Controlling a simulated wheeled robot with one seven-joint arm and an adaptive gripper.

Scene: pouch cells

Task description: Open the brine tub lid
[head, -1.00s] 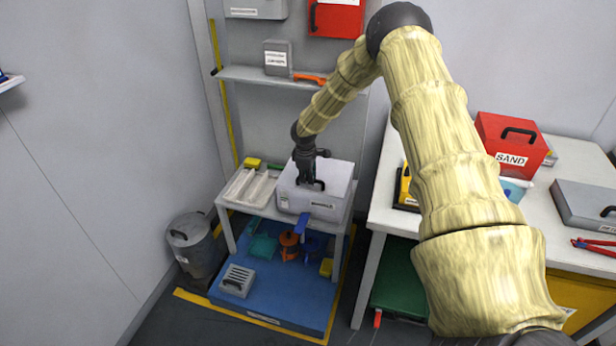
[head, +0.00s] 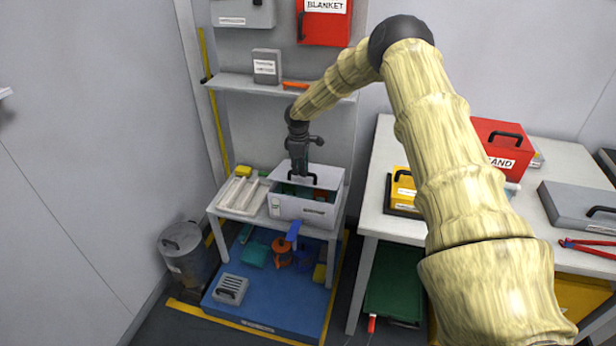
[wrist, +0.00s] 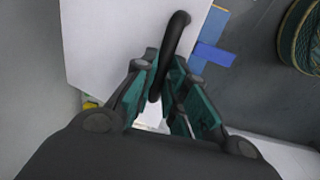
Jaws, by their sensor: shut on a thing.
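The brine tub (head: 290,209) is a pale grey box on the small white table at centre left. Its top is open in the head view, and dark space with some coloured contents shows inside. Its pale lid (wrist: 105,40) fills the upper left of the wrist view and appears raised at the back of the tub; its exact tilt is hard to tell. My gripper (head: 300,172) is above the tub, shut on the lid's black handle (wrist: 178,38). In the wrist view the teal-padded fingers (wrist: 165,78) close around the handle bar.
White trays (head: 243,194) lie left of the tub. A shelf (head: 240,84) with a grey box and an orange tool is on the wall behind. A blue platform (head: 262,309) with several items is below. A grey bin (head: 181,252) stands left; a white worktable (head: 372,199) is at right.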

